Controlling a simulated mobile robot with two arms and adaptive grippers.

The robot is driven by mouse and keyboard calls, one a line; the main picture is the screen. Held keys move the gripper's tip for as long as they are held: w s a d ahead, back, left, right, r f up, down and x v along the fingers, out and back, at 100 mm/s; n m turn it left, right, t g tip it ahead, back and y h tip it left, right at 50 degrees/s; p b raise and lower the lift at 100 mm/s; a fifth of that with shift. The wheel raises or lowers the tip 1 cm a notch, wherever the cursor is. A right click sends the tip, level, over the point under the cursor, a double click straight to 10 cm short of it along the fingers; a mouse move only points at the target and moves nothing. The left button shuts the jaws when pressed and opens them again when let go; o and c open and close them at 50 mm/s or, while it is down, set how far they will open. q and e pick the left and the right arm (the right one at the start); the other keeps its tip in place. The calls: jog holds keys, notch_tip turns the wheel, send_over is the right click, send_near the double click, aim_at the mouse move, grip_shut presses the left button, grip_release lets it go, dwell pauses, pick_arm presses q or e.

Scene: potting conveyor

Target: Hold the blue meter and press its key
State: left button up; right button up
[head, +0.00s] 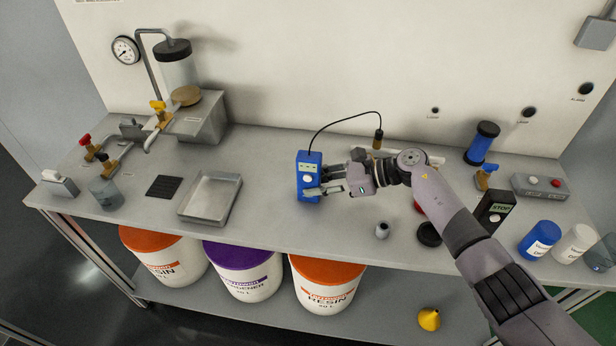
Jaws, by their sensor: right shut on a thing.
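The blue meter (309,163) stands upright over the middle of the bench, with a light display near its top. A black cable runs from its top to a dark probe (378,136) with a brass-coloured part at the right. My right gripper (322,190) comes in from the right and is shut on the meter at its lower part. I cannot tell whether the meter touches the bench. My left gripper is not in view.
A metal tray (191,219) and a black mat (164,187) lie to the left. Blue and white jars (539,240) stand at the right. The bench front below the meter is clear.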

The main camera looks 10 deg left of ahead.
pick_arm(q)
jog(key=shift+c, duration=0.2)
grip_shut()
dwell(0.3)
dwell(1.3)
